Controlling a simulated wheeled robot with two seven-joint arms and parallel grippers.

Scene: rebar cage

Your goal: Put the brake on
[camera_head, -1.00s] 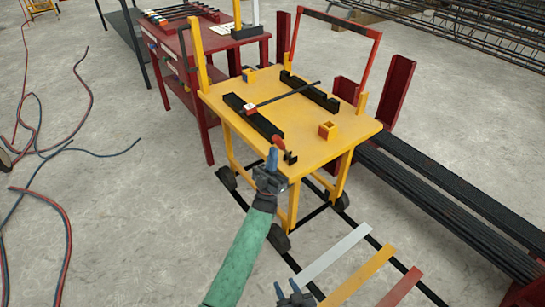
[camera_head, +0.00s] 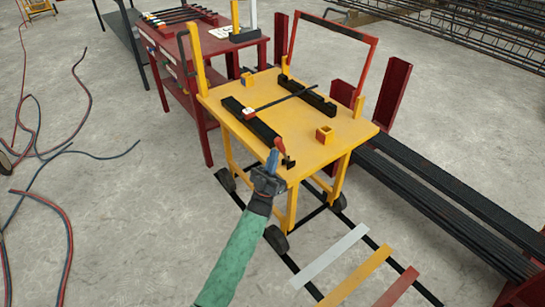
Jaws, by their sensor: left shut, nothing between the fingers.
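The yellow cart (camera_head: 340,143) stands in the middle of the view on dark wheels. A red-tipped lever (camera_head: 279,145) with a black mount (camera_head: 289,163) sits at its near edge and looks like the brake. My left gripper (camera_head: 272,161), with blue fingertips, is shut and empty right at this lever. The fingertips overlap the lever's lower part in the picture, and I cannot tell if they touch it. My right gripper is out of view.
The cart top carries black rails (camera_head: 252,120), a dark rod (camera_head: 285,98) and a small orange block (camera_head: 325,134). A red table (camera_head: 228,47) stands behind left. Black bars (camera_head: 445,205) lie at right. Hoses (camera_head: 75,190) lie on the left floor.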

